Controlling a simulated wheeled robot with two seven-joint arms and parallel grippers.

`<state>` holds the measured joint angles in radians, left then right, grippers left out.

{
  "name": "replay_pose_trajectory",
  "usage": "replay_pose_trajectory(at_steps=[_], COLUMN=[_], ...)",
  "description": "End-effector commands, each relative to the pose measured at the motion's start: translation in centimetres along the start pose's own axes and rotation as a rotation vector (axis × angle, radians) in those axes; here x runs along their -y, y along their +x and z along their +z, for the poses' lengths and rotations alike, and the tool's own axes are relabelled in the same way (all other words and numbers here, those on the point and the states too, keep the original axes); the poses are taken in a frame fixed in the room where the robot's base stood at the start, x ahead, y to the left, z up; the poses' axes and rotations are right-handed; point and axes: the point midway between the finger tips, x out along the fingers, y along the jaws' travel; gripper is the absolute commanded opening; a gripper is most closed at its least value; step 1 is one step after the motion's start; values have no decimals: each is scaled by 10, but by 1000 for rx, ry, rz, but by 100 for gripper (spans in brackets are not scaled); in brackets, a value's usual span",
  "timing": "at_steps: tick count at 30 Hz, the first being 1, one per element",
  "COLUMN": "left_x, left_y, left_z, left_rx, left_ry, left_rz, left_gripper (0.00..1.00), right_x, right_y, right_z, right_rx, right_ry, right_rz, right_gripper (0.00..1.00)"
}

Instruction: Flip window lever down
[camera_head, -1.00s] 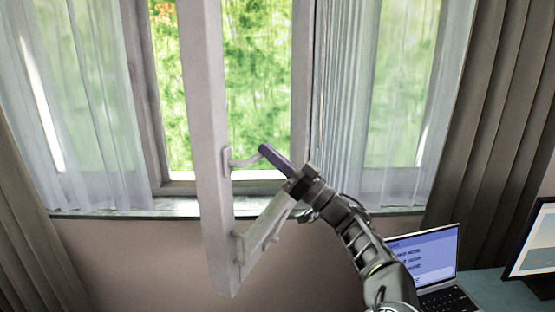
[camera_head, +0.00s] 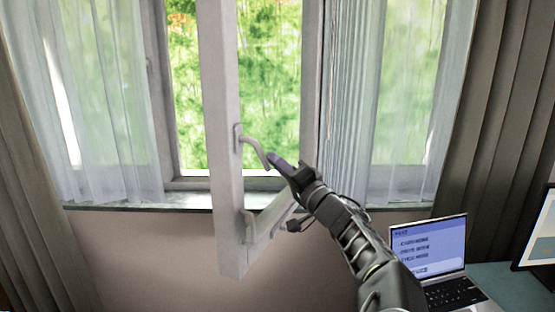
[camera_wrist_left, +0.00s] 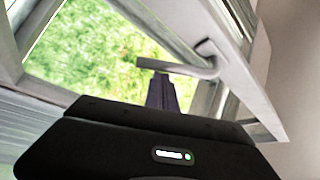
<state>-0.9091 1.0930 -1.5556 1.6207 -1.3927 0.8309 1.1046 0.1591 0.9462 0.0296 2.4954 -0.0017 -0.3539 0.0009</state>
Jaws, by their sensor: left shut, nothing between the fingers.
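The window lever (camera_head: 254,147) is a light grey handle on the edge of the open white window sash (camera_head: 225,120). It slopes down to the right from its mount. In the left wrist view the lever (camera_wrist_left: 180,68) crosses just beyond the fingertips. My left gripper (camera_head: 275,160) is shut and empty, its purple fingers at the lever's free end. In the left wrist view the fingers (camera_wrist_left: 160,92) reach up to the lever and appear to touch it. My right gripper is not in view.
A stay arm (camera_head: 268,222) joins the lower sash near the sill (camera_head: 140,207). Curtains (camera_head: 100,110) hang on both sides. An open laptop (camera_head: 430,248) and a monitor (camera_head: 540,235) stand on a desk (camera_head: 505,285) at the lower right.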

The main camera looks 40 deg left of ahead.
Motion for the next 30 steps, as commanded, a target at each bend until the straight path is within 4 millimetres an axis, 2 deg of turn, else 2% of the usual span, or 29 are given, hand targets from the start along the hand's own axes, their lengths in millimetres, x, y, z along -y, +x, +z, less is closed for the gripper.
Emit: replay_pose_trajectory(at_steps=[15, 30], left_x=[3, 5], left_y=[-17, -20], left_z=[29, 35], left_rx=[1, 1], left_ry=[376, 379], left_rz=[228, 223], left_gripper=[0, 0], right_x=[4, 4], right_y=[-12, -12], right_z=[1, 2], right_rx=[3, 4], right_ry=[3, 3], right_rz=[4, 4], right_gripper=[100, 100])
